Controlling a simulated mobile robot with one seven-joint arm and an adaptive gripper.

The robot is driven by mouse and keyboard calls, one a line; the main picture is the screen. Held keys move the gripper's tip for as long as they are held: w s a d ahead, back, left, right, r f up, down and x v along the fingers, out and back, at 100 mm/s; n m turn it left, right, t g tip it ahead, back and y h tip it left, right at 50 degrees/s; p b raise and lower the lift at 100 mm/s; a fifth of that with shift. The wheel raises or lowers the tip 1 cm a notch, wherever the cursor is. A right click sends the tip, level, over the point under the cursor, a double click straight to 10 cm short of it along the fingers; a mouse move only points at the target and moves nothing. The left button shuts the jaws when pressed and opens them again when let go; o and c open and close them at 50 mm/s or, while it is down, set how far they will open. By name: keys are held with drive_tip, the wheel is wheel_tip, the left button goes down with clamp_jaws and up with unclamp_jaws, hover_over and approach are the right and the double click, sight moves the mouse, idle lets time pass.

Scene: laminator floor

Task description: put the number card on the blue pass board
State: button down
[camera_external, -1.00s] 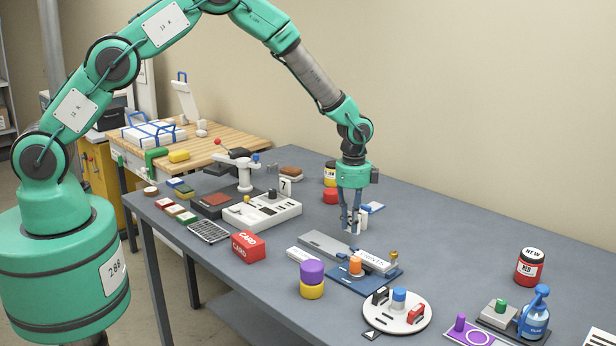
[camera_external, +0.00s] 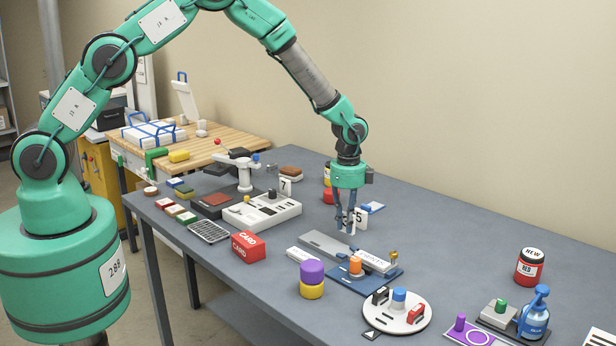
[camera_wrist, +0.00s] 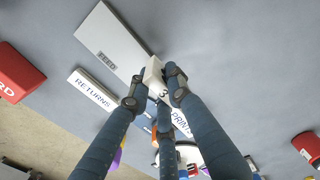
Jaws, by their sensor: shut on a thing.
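My gripper (camera_external: 347,225) is shut on a small white number card (camera_wrist: 154,74), which shows a 3 in the wrist view. In the external view the fingers partly cover it, low over the table behind the grey plate. A white card marked 5 (camera_external: 361,219) stands just right of the fingers. Another card marked 7 (camera_external: 286,186) stands farther left, behind the white tray. A blue board (camera_external: 345,282) lies in front of the gripper, carrying an orange knob and a brass piece. A PRINTS label (camera_wrist: 181,122) is beside the fingers in the wrist view.
A long grey plate marked FEED (camera_wrist: 115,42) and a RETURNS label (camera_wrist: 92,89) lie close by. A purple and yellow stack (camera_external: 312,280) and a round white tray (camera_external: 410,323) stand in front. The table's right middle (camera_external: 460,255) is clear.

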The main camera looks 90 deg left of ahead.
drive_tip(key=s+a+r+p, duration=0.1)
drive_tip(key=s+a+p, duration=0.1)
drive_tip(key=a, duration=0.6)
drive_tip(key=s+a+r+p, duration=0.1)
drive_tip(key=s+a+p, duration=0.1)
drive_tip(key=a, duration=0.6)
drive_tip(key=shift+s+r+m, duration=0.3)
drive_tip(key=shift+s+m, duration=0.1)
drive_tip(key=shift+s, duration=0.1)
drive_tip(key=shift+w, duration=0.1)
drive_tip(key=p, duration=0.2)
approach(372, 205)
drive_tip(key=shift+s+d+f, duration=0.1)
drive_tip(key=shift+s+d, duration=0.3)
drive_tip(key=shift+d, duration=0.3)
drive_tip(key=shift+s+d+f, duration=0.1)
drive_tip(key=shift+s+d, duration=0.35)
drive_tip(key=shift+d, duration=0.25)
drive_tip(key=shift+s+d, duration=0.4)
drive_tip(key=shift+d, duration=0.3)
drive_tip(key=shift+f, duration=1.75)
drive_tip(key=shift+f, duration=0.15)
